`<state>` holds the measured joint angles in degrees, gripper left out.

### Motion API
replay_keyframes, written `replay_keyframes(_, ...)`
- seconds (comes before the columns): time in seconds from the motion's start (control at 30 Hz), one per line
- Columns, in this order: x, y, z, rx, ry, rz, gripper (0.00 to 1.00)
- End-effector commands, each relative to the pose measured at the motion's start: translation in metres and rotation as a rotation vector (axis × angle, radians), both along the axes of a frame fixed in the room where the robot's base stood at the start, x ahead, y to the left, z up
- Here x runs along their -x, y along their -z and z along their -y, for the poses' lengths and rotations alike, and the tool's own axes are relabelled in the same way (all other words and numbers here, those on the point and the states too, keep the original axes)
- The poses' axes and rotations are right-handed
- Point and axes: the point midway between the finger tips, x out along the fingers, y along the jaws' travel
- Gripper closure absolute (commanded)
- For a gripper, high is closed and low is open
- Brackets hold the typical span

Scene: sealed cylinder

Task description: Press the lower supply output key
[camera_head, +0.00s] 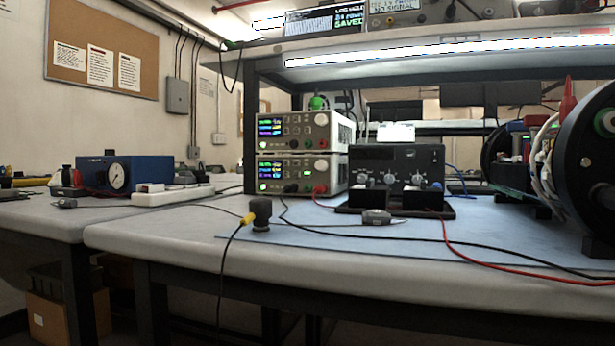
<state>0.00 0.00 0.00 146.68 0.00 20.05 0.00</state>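Two white bench power supplies stand stacked on the bench, left of centre. The lower supply (335,172) has a lit coloured display (270,168) on the left of its face and a pale round knob at the upper right. A small green-lit key (307,174) shows on its face below the small buttons; I cannot read its label. A black plug and a red plug (319,191) sit in its lower sockets. The upper supply (338,132) also has a lit display and a knob. My gripper is not in view.
A black box with knobs (397,165) stands right of the supplies. Black and red cables (470,258) run over the blue mat (345,235). A dark block (261,212) with a yellow-ended cable stands near the front edge. A large black reel (590,165) is at right.

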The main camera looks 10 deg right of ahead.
Motion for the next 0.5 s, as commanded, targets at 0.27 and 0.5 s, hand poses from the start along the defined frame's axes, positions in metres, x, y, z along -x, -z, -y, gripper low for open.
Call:
replay_keyframes(0.27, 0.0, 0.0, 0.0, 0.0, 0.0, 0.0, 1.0)
replay_keyframes(0.5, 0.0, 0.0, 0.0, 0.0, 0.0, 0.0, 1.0)
